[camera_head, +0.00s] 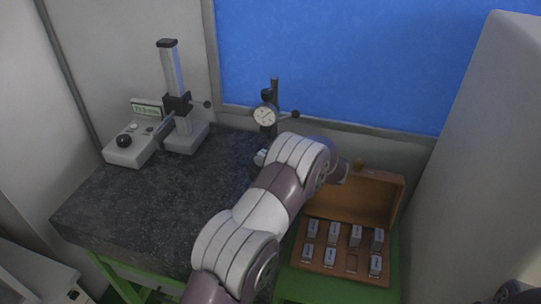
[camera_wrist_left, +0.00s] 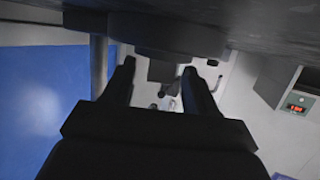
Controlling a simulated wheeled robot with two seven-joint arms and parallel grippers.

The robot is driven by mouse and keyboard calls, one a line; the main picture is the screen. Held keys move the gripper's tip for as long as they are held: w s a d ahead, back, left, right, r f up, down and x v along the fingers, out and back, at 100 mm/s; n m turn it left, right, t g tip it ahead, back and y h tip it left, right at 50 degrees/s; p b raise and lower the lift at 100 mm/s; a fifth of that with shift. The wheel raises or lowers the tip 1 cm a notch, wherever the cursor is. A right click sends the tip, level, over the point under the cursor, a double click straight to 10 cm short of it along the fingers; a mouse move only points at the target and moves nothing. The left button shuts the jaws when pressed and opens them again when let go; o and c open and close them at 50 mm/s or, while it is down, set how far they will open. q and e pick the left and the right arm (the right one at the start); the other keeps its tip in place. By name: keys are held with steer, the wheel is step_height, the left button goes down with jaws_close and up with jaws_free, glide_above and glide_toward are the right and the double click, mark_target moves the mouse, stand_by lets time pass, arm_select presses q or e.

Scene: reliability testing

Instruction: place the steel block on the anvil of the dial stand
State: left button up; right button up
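The dial stand (camera_head: 267,118) stands at the back of the dark table, with a round white dial on its post. A small pale metallic piece (camera_head: 261,157) shows below the dial, partly hidden by my left arm; I cannot tell whether it is the steel block or part of the stand. In the left wrist view my left gripper (camera_wrist_left: 159,68) has its two fingers apart. A dark shape (camera_wrist_left: 165,70) lies between or beyond the fingertips, with a light gap beside the left finger. In the head view my left arm hides the gripper. My right gripper is out of view.
A height gauge (camera_head: 174,85) with a green display stands at the back left of the dark granite table (camera_head: 110,205). An open wooden case (camera_head: 370,195) on the right holds several steel blocks, with one slot (camera_head: 351,262) empty. The table's left front is clear.

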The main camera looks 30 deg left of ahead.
arm_select(q)
steer(key=shift+r, duration=0.35)
steer(key=b+v, duration=0.3)
steer(key=v, duration=0.9)
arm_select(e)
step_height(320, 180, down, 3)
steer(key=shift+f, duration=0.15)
arm_select(q)
steer(key=shift+f, duration=0.1)
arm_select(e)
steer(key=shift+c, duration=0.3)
